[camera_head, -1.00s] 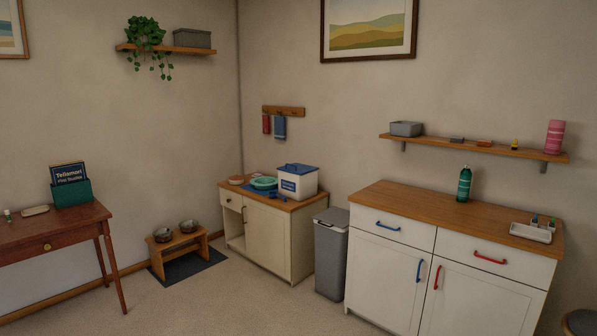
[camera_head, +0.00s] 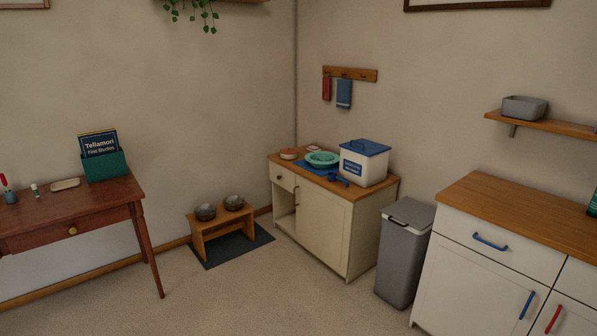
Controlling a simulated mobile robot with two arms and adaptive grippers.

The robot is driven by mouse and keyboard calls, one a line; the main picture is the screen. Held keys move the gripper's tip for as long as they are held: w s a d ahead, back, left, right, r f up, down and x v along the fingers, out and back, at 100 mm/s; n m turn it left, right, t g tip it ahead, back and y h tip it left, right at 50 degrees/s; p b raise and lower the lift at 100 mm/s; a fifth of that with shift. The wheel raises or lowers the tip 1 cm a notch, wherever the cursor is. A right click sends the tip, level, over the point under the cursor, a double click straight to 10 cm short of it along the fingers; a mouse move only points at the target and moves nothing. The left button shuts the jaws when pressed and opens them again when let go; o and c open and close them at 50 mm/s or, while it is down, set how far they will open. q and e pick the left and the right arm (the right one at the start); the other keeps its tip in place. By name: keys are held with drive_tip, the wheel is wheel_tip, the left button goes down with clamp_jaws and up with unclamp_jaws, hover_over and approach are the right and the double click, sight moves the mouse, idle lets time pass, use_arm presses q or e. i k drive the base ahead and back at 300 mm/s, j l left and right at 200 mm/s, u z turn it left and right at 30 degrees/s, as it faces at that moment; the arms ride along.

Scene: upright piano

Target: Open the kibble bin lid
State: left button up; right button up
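The kibble bin appears to be the white box (camera_head: 362,169) with a blue lid (camera_head: 363,147) and a blue front label, standing on the small cream cabinet (camera_head: 321,221) in the corner. The lid is down on the box. The label's words are too small to read. A blue scoop-like object (camera_head: 338,179) lies in front of the box. Neither of my grippers shows in the head view.
A grey lidded trash bin (camera_head: 403,254) stands between the cream cabinet and a white cabinet (camera_head: 479,267) on the right. Left of the cream cabinet, a wooden stand with bowls (camera_head: 220,220) sits on a dark mat. A red-brown table (camera_head: 75,213) is at left. The floor in front is clear.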

sight(367, 147)
drive_tip(key=i, duration=2.4)
drive_tip(key=j+u, duration=0.05)
drive_tip(key=j, duration=0.05)
